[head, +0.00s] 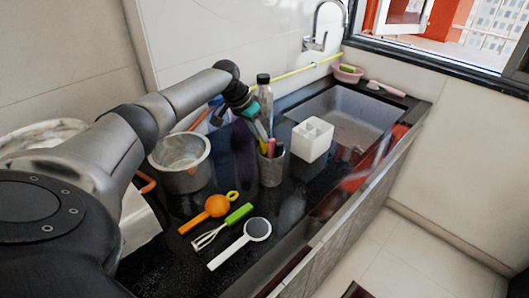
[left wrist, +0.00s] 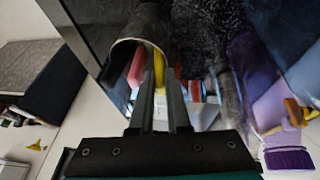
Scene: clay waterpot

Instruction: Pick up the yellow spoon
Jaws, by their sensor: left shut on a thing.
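The yellow spoon (head: 262,131) stands tilted in a grey cup-like holder (head: 271,171) on the dark counter, next to a pink-red handled item (head: 271,148). My left gripper (head: 259,121) reaches in from above the holder and is shut on the spoon's upper part. In the left wrist view the spoon (left wrist: 159,63) shows between the two fingertips (left wrist: 161,82), in front of the holder's mouth (left wrist: 140,28). The spoon's lower part is hidden inside the holder. My right gripper is not in view.
A metal pot (head: 181,172) stands left of the holder, and a clear bottle (head: 264,100) behind it. A white compartmented box (head: 312,139) stands to the right, by the sink (head: 352,113). An orange scoop (head: 212,207), a green-handled whisk (head: 238,214) and a white-handled tool (head: 257,229) lie in front.

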